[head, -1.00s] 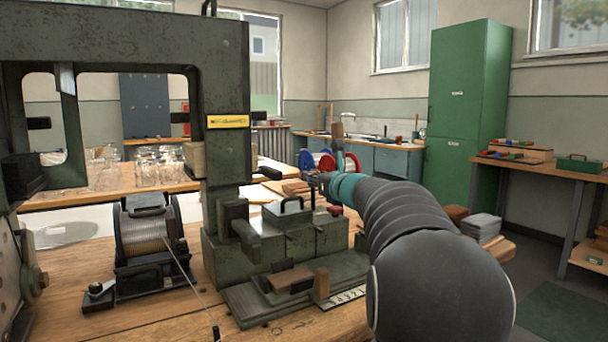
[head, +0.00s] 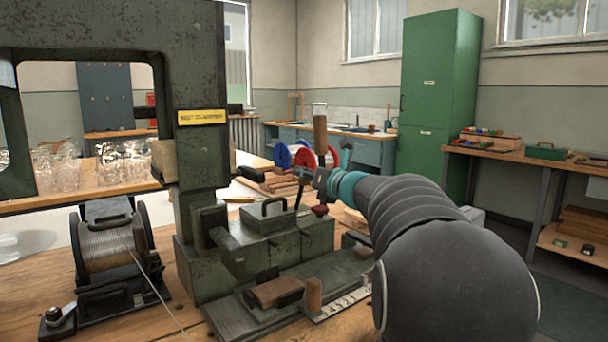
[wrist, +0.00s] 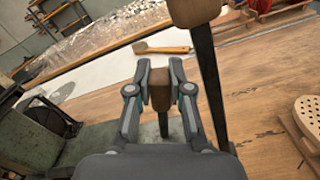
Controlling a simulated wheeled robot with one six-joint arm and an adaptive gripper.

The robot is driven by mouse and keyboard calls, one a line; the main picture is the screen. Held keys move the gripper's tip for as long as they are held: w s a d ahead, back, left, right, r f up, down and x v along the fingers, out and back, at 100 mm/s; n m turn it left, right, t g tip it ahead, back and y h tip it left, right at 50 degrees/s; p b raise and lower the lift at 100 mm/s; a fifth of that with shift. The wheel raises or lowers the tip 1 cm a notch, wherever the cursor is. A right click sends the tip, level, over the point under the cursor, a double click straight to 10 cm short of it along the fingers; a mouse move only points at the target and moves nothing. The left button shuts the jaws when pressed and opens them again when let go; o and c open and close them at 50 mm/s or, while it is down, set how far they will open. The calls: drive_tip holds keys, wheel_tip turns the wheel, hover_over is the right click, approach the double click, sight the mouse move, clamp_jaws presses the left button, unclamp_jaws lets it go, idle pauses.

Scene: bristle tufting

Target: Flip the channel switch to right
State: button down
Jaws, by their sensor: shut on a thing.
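In the wrist view my gripper (wrist: 161,78) is shut on a small brown grip (wrist: 160,98) atop a dark lever stem. A finger lies on each side of it. A taller lever with a wooden handle (wrist: 194,10) stands just right of my gripper; its handle also shows upright in the head view (head: 320,135). In the head view my gripper (head: 318,180) is small and partly hidden by my wrist, above the green machine (head: 205,240). I cannot tell which lever is the channel switch, nor its exact position.
A wire spool (head: 110,245) stands left of the machine. A brown block (head: 275,292) and a ruler strip (head: 340,303) lie in front. Red and blue reels (head: 300,156) sit behind. In the wrist view a brush (wrist: 160,48) lies beyond my gripper, and a perforated plate (wrist: 308,115) is at right.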

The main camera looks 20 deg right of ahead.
drive_tip(key=shift+f, duration=0.1)
drive_tip(key=c, duration=1)
unclamp_jaws()
drive_tip(key=shift+s+d, duration=0.1)
drive_tip(key=shift+s, duration=0.05)
drive_tip(key=shift+c, duration=0.2)
drive_tip(key=shift+s, duration=0.1)
drive_tip(key=s, duration=0.3)
drive_tip(key=s+d, duration=0.1)
drive_tip(key=s, duration=0.2)
drive_tip(key=shift+d, duration=0.15)
drive_tip(key=shift+s+d, duration=0.1)
drive_tip(key=shift+s, duration=0.75)
